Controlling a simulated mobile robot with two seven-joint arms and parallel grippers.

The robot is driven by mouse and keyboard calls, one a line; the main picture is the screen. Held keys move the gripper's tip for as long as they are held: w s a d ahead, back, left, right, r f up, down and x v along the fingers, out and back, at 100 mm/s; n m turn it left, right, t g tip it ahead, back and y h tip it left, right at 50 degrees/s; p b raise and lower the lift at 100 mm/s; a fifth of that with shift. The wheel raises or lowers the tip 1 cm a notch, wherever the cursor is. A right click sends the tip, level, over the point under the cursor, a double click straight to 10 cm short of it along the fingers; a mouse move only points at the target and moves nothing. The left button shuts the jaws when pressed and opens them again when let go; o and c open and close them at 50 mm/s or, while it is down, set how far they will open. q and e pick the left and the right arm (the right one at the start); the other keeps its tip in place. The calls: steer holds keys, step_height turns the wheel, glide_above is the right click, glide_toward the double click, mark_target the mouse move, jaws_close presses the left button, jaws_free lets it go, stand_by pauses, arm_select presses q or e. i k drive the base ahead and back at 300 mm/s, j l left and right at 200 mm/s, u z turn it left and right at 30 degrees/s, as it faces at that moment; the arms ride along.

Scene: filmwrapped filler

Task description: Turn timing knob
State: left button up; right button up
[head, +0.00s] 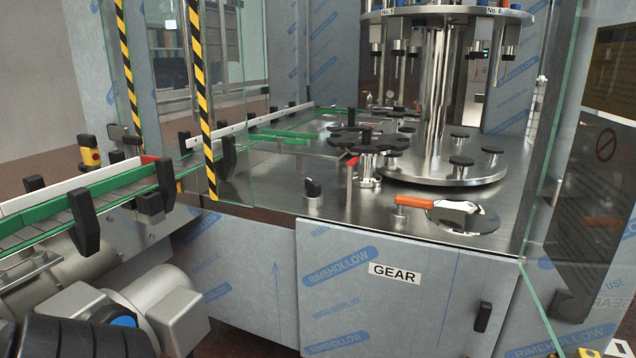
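A small black knob (313,187) stands on a short silver base on the steel machine deck (270,190), near its front edge. No label saying timing is readable beside it, so I cannot confirm that it is the timing knob. Its pointer direction is too small to tell. Neither my left nor my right gripper is in view, and nothing is touching the knob.
A red-tipped post (349,180) stands right of the knob. An orange-handled shiny tool (440,207) lies farther right. A striped post (204,110) and a green-edged conveyor (120,185) are left. A cabinet panel marked GEAR (394,273) is below.

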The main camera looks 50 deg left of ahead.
mark_target(313, 188)
steer(key=k+j+u, duration=0.3)
steer(key=l+u, duration=0.1)
steer(key=u, duration=1.1)
